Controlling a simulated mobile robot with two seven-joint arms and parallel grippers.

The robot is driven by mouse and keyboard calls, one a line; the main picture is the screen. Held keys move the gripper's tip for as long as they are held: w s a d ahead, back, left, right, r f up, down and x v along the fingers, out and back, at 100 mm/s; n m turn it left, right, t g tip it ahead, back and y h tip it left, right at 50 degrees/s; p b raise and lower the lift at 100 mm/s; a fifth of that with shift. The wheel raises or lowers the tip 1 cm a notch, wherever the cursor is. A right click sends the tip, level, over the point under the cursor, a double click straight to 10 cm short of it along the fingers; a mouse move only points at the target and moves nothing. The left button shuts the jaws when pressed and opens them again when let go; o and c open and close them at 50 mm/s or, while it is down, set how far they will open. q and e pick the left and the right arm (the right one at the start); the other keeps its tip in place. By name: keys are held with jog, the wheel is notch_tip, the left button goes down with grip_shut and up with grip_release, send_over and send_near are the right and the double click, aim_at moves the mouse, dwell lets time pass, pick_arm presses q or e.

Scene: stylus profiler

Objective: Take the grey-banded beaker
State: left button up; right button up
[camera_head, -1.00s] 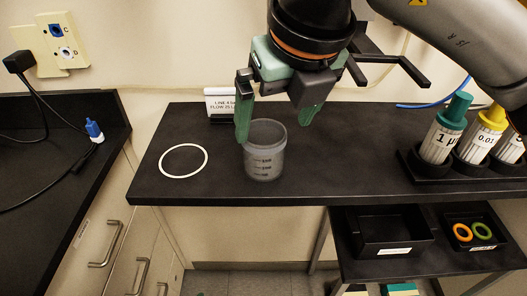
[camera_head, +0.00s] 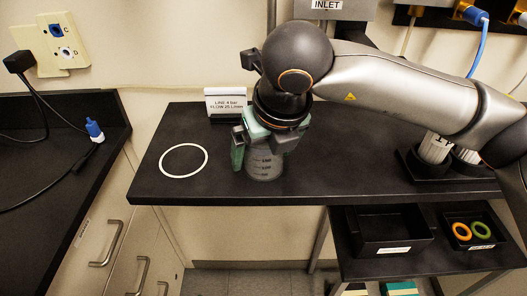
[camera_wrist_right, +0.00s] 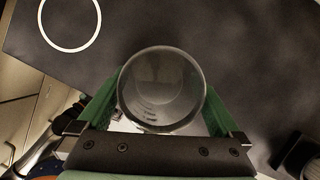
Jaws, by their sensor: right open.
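The grey-banded beaker (camera_head: 264,165) stands upright on the black bench top, a translucent cup with dark graduation marks. Its upper part is hidden behind my right gripper (camera_head: 257,155) in the head view. In the right wrist view the beaker (camera_wrist_right: 161,90) shows from above, between the two green fingers of my right gripper (camera_wrist_right: 160,108). The fingers are open, one on each side of the beaker. I cannot tell whether either finger touches its wall. My left gripper is not in view.
A white ring (camera_head: 184,161) is marked on the bench top (camera_head: 330,180) left of the beaker. A label stand (camera_head: 227,103) is behind. A black rack (camera_head: 425,170) with cylinders stands right, partly behind my arm. A lower shelf holds a black tray (camera_head: 388,232) and coloured rings.

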jog(key=c, duration=1.2)
jog(key=shift+r, duration=0.15)
jog(key=shift+c, duration=0.2)
jog(key=shift+r, duration=0.25)
notch_tip(320, 180, up, 2)
jog(key=shift+r, duration=0.15)
jog(key=s+d+r, duration=0.2)
jog(key=s+r, duration=0.3)
jog(key=s, duration=0.1)
jog(key=s+d+r+b, duration=0.1)
jog(key=s+d+r, duration=0.2)
jog(key=s+r, duration=0.2)
jog(key=shift+s+d, duration=0.35)
jog(key=shift+s, duration=0.6)
